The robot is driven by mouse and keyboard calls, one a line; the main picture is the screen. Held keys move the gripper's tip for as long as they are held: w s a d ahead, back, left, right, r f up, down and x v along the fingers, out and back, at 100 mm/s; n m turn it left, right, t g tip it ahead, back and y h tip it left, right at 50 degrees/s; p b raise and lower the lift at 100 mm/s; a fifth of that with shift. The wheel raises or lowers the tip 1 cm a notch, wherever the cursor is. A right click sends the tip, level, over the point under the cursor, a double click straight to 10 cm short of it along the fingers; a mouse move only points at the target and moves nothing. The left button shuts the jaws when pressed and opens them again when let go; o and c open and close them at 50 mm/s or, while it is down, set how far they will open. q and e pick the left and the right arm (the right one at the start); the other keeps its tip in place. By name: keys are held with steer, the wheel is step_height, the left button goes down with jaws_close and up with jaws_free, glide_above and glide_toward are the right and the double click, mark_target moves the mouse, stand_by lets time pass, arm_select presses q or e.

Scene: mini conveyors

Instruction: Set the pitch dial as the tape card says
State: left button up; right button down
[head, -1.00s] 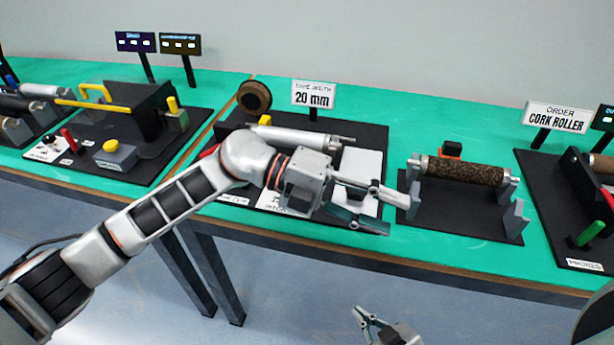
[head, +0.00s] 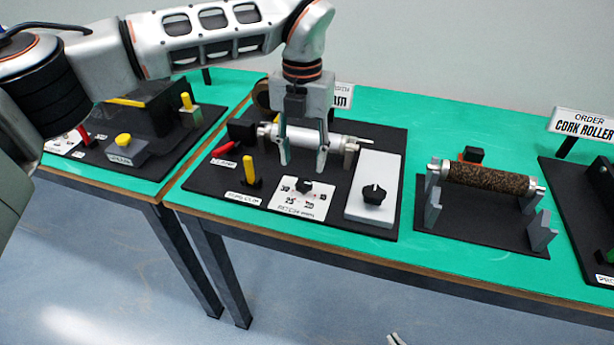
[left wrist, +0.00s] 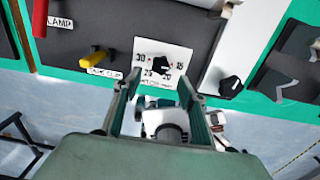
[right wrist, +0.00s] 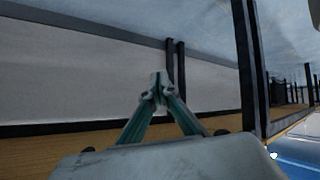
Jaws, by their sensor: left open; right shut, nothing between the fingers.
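The pitch dial is a small black knob (head: 304,187) on a white numbered card (head: 292,205). It also shows in the left wrist view (left wrist: 161,65), with 30, 25, 20 and 15 around it. I cannot tell its pointer's setting. The tape card (head: 342,96) is mostly hidden behind my left arm; earlier it read 20 mm. My left gripper (head: 303,166) is open, pointing down above the dial, its fingers apart and empty. In the left wrist view the fingertips (left wrist: 160,82) lie just beside the knob. My right gripper (right wrist: 158,90) is shut and empty, low before the table.
A larger black knob (head: 374,195) stands on a white block right of the dial. A yellow lever (head: 249,170) and red lever (head: 224,163) stand left. A silver roller (head: 335,138) lies behind the gripper. A cork roller (head: 486,179) stands on the right.

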mark_target(304, 183)
arm_select(q)
step_height(304, 183, down, 6)
steer(key=shift+f+b, duration=0.15)
steer(key=shift+b, duration=0.15)
steer(key=c, duration=1.1)
